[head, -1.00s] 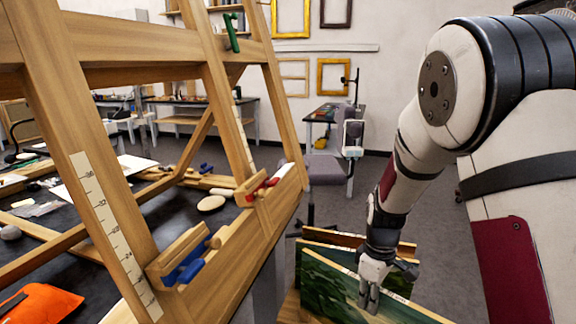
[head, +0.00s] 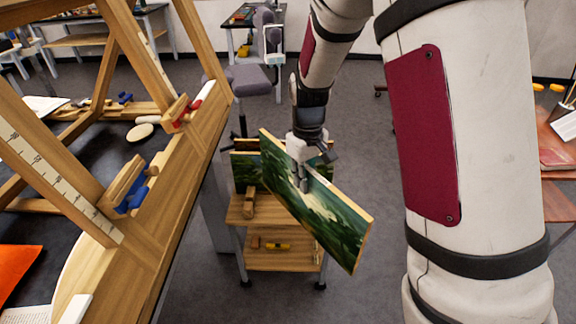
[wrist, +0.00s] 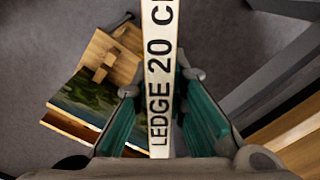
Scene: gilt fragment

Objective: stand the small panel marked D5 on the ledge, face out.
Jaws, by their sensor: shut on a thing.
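My gripper (head: 300,178) is shut on the top edge of a dark green painted panel (head: 335,218), which hangs tilted over a small wooden trolley. In the wrist view the fingers (wrist: 158,95) clasp its pale edge strip (wrist: 160,60), lettered "LEDGE 20 C…", the rest cut off. No D5 mark is readable. The painted face shows to the head camera. The easel's wooden ledge (head: 172,222) runs along the left, apart from the panel. It carries a block with a blue clamp (head: 133,192) and a block with a red clamp (head: 180,112).
Another green panel (head: 243,172) stands on the trolley (head: 243,212), partly hidden behind the held one. A wooden block (head: 249,204) sits at the trolley's front. A grey stool (head: 248,80) stands behind. A dark table (head: 30,235) lies beyond the easel. Floor right of the trolley is clear.

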